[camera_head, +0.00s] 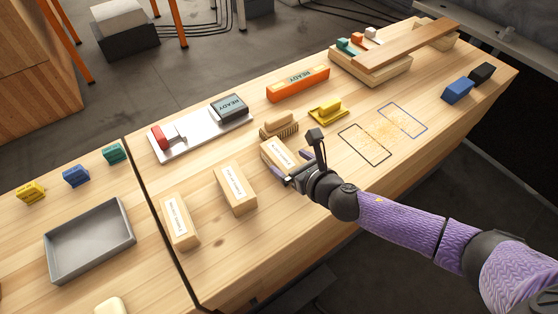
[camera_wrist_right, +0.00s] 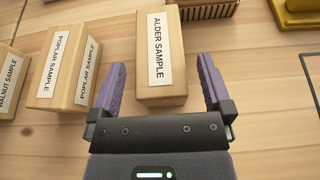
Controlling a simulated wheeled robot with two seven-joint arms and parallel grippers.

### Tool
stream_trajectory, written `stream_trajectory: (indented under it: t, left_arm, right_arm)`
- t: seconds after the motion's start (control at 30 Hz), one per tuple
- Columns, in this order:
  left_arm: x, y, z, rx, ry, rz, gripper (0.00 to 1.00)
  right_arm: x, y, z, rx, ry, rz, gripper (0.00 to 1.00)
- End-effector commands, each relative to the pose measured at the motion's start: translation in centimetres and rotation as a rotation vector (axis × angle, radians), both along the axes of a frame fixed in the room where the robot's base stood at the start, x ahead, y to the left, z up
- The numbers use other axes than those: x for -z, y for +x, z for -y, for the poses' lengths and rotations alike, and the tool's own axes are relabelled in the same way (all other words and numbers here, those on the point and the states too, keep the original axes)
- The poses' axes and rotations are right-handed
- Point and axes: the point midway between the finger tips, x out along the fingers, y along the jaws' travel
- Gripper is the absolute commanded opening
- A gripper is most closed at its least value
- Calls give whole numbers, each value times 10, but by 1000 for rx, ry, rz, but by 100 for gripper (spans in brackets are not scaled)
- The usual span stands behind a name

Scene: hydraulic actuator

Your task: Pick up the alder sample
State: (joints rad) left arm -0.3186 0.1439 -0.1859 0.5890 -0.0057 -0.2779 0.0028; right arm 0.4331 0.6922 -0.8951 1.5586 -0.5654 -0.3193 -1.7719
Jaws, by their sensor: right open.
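The alder sample (camera_wrist_right: 173,80) is a light wooden block with a white label reading ALDER SAMPLE, lying on the table. In the head view the alder sample (camera_head: 271,149) is partly covered by my right gripper (camera_head: 297,181). In the right wrist view my right gripper (camera_wrist_right: 160,88) is open, its purple fingers on either side of the near end of the block, with gaps showing on both sides. Whether the fingers are down at block height is hard to tell. My left gripper is not in view.
The poplar sample (camera_head: 236,188) and walnut sample (camera_head: 179,221) lie left of the alder block. A brush (camera_head: 279,125) lies just behind it, and a yellow object (camera_head: 328,112) stands behind right. A grey tray (camera_head: 90,241) is far left.

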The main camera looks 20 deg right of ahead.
Motion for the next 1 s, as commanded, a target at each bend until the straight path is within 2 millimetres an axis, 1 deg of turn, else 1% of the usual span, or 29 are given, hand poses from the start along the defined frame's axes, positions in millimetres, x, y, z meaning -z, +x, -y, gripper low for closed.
stream_trajectory:
  t: [0.03,0.13,0.2,0.37,0.47,0.5,0.57,0.6,0.63,0.67,0.7,0.77,0.8,1.0]
  left_arm:
    - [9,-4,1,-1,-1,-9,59]
    - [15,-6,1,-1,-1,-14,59]
    - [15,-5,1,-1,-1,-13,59]
    - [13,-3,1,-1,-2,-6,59]
    - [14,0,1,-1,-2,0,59]
    - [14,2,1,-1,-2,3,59]
    - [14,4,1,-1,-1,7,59]
    - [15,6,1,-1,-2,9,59]
    - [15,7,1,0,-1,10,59]
    - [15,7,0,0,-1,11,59]
    - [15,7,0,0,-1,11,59]
    - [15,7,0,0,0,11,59]
    - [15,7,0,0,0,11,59]
    - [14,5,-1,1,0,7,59]
  right_arm:
    - [9,9,-5,1,1,-2,100]
    - [13,20,-8,0,0,-2,100]
    - [12,23,-9,1,1,-3,100]
    - [10,23,-9,1,1,-2,100]
    - [10,23,-9,1,1,-2,81]
    - [10,23,-9,1,1,-2,72]
    - [10,23,-9,1,1,-2,60]
    - [11,23,-9,1,1,-2,51]
    - [11,23,-9,1,1,-2,45]
    - [11,23,-9,1,1,-2,39]
    - [11,23,-9,1,1,-2,30]
    - [11,23,-9,1,1,-2,17]
    - [11,23,-9,1,1,-3,9]
    - [9,23,-9,1,1,-2,8]
